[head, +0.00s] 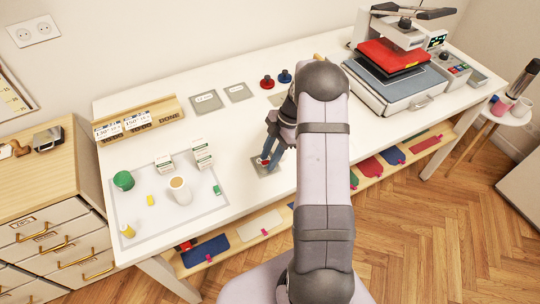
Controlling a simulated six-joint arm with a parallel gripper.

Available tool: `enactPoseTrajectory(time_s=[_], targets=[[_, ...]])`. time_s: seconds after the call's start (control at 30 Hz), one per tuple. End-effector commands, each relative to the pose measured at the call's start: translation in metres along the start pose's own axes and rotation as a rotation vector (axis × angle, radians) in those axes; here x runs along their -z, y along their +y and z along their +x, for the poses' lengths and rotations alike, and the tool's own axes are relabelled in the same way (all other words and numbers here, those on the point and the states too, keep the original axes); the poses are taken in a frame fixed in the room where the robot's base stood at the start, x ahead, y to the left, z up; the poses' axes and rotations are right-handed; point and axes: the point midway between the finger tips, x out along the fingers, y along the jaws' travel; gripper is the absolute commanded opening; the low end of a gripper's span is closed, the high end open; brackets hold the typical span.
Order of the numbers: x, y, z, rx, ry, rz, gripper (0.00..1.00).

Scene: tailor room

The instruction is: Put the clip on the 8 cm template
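My gripper (269,161) points down at a grey square plate (264,172), which looks like a template and lies near the table's front edge. A small red thing (265,161) shows at the fingertips. It may be the clip, but it is too small and too covered to tell whether the fingers hold it. More grey plates lie behind: one at the back left (205,102), one beside it (237,92), and one partly hidden by my arm (277,99). Their size labels are not legible, so I cannot tell which is 8 cm.
A red knob-like piece (266,82) and a blue one (285,76) stand at the back. A heat press (397,70) fills the right end. A pale mat (205,224) at left bears a cup (179,190), small boxes and a green spool (123,181). A wooden rack (165,110) stands behind.

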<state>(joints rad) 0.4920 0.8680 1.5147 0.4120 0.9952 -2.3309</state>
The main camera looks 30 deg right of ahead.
Motion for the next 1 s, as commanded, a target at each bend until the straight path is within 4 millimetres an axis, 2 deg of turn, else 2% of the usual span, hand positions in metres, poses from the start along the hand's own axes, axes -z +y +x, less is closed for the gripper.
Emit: enactPoseTrajectory(time_s=[0.27, 0.73, 1.0], targets=[[0.0, 0.001, -0.011, -0.003, -0.001, 0.0, 0.3], [-0.001, 0.001, -0.09, -0.005, -0.003, 0.0, 0.3], [0.0, 0.0, -0.118, -0.001, 0.0, 0.0, 0.3]])
